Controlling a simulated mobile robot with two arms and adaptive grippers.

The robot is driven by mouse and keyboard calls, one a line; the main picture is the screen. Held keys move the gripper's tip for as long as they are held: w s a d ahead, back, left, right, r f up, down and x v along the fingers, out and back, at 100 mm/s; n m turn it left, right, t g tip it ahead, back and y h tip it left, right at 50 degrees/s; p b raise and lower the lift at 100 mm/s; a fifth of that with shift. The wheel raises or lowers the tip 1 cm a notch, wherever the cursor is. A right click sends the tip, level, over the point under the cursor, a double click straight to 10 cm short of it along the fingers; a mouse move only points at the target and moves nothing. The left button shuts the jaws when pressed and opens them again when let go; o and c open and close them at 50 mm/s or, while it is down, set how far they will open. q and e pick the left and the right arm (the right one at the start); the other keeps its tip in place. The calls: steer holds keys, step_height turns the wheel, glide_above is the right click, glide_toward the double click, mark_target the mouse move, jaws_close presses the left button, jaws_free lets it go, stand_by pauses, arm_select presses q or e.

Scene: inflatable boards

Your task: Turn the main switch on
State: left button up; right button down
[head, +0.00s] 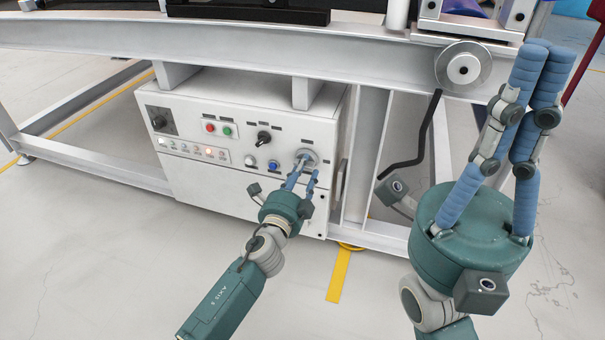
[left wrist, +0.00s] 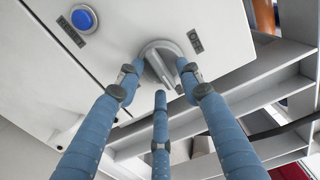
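The main switch is a grey rotary knob on a round plate (head: 308,157) at the right end of the white control box. My left gripper (head: 302,172) is at the knob. In the left wrist view its fingers (left wrist: 160,78) stand apart around the knob, two at its sides and one below; firm contact cannot be made out. My right gripper (head: 547,48) is raised at the right, fingertips together, holding nothing visible.
The control box (head: 250,190) also carries a black selector (head: 264,137), red and green buttons (head: 218,129), a blue button (head: 273,164) and a lit red lamp (head: 208,152). A white frame beam (head: 300,50) runs above it. Floor in front is clear.

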arm_select(q)
steer(key=v, duration=1.2)
